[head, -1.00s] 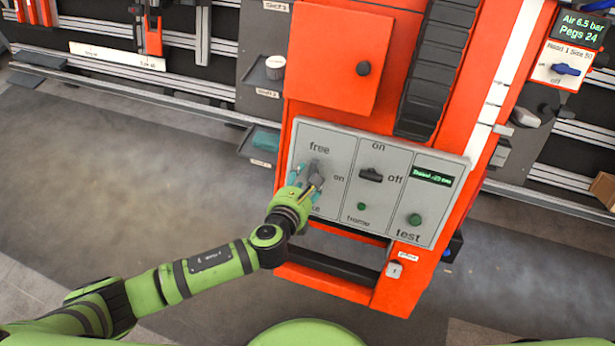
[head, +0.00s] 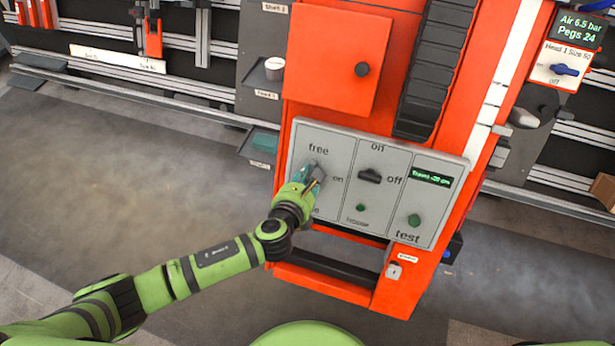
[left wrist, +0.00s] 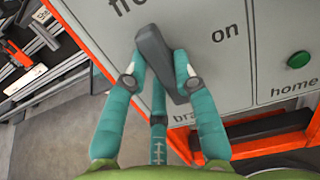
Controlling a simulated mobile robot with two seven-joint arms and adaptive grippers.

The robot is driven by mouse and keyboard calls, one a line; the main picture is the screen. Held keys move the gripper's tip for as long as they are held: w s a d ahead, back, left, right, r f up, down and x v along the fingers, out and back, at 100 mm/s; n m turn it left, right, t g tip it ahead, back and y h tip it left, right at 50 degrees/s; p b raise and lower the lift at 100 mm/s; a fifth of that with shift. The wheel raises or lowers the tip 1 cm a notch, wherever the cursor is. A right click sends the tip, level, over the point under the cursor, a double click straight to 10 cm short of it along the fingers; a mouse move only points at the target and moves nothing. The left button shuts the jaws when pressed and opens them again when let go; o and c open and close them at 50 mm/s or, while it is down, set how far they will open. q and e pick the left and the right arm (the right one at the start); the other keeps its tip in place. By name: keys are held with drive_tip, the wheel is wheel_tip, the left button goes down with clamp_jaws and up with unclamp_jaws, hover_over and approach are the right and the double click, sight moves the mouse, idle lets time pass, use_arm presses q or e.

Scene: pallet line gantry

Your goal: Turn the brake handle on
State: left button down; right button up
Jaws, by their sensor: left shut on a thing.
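The brake handle (left wrist: 153,48) is a dark grey lever on the light grey control panel (head: 349,214). In the left wrist view it stands near upright, its upper end leaning left toward the "free" label. The "on" label is to its right. My left gripper (head: 312,178) is at the panel's left section, and its teal fingers are on either side of the handle, shut on it. In the head view the fingers hide most of the handle and part of the "brake" label. My right gripper is not in view.
To the right on the panel are a black on/off switch (head: 372,176), a green home button (head: 361,208), a small display (head: 431,180) and a green test button (head: 414,220). A red door with a knob (head: 362,69) is above. A black bar (head: 340,266) runs below.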

use_arm(q)
drive_tip(key=shift+n, duration=0.3)
drive_tip(key=n+p, duration=0.1)
drive_tip(key=n, duration=0.3)
drive_tip(key=shift+f+y, duration=0.1)
drive_tip(key=shift+y, duration=0.2)
drive_tip(key=n, duration=0.4)
drive_tip(key=shift+s+f+n+p, duration=0.1)
drive_tip(key=shift+n+p, duration=0.2)
drive_tip(key=shift+p, duration=0.05)
drive_tip(key=n+y, duration=0.1)
drive_tip(key=n, duration=0.3)
drive_tip(key=shift+n+p, duration=0.3)
drive_tip(key=shift+p, duration=0.05)
drive_tip(key=shift+s+d+f+n+g+p, duration=0.1)
drive_tip(key=shift+n+g+p, duration=0.1)
drive_tip(key=shift+n, duration=0.95)
drive_tip(key=shift+f+n+g+p, duration=0.1)
drive_tip(key=shift+n+g, duration=0.1)
drive_tip(key=shift+n, duration=0.95)
drive_tip(key=c, duration=1)
unclamp_jaws()
